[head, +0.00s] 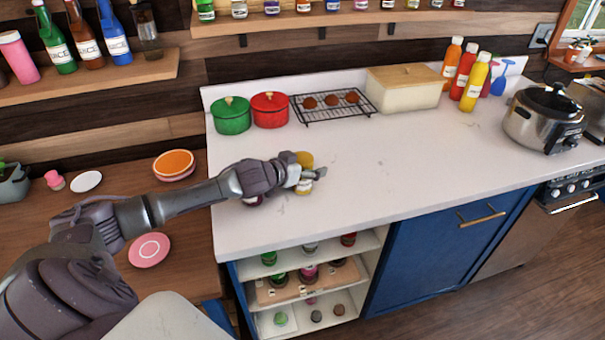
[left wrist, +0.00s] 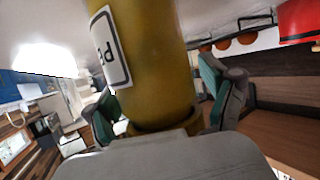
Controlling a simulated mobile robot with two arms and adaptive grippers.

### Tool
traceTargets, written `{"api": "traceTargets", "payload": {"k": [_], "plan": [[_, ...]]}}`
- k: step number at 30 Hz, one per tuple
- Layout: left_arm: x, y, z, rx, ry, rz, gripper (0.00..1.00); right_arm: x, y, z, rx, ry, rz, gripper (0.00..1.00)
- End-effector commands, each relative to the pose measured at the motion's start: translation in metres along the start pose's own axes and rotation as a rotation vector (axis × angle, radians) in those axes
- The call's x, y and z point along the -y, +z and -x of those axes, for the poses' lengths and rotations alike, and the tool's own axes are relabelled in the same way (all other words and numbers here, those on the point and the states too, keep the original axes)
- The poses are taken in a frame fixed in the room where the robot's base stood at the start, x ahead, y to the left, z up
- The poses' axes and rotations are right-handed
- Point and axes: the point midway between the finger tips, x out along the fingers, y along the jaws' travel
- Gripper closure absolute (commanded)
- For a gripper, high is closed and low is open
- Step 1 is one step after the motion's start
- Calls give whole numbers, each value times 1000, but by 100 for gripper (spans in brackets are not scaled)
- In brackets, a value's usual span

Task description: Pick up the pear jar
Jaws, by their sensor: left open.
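The pear jar (left wrist: 150,60) is yellow with a white label, partly readable as "Pe". In the left wrist view it fills the middle, between the two green-padded fingers of my left gripper (left wrist: 163,105). In the head view the yellow top of the jar (head: 304,158) shows just behind my left gripper (head: 308,180), above the white counter (head: 400,170); the wrist and fingers hide its lower part. The fingers stand on either side of the jar and are open. Whether either finger touches it is not clear. My right gripper is not in view.
A dark red item (head: 253,200) is partly hidden under my left wrist. Behind are a green pot (head: 232,116), a red pot (head: 270,110) and a wire rack (head: 335,106). Bottles (head: 453,62) and a cooker (head: 543,118) stand right. The counter right of the gripper is clear.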

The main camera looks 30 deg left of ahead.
Motion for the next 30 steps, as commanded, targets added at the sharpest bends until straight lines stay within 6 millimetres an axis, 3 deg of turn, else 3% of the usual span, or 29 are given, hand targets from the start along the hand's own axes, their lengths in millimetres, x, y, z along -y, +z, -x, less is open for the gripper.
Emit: {"api": "traceTargets", "payload": {"k": [5,19,30], "plan": [[0,1,0,1,0,0,16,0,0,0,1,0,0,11],[0,1,0,1,0,1,92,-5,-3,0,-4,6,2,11],[0,-7,2,-4,1,1,92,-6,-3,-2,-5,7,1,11]]}}
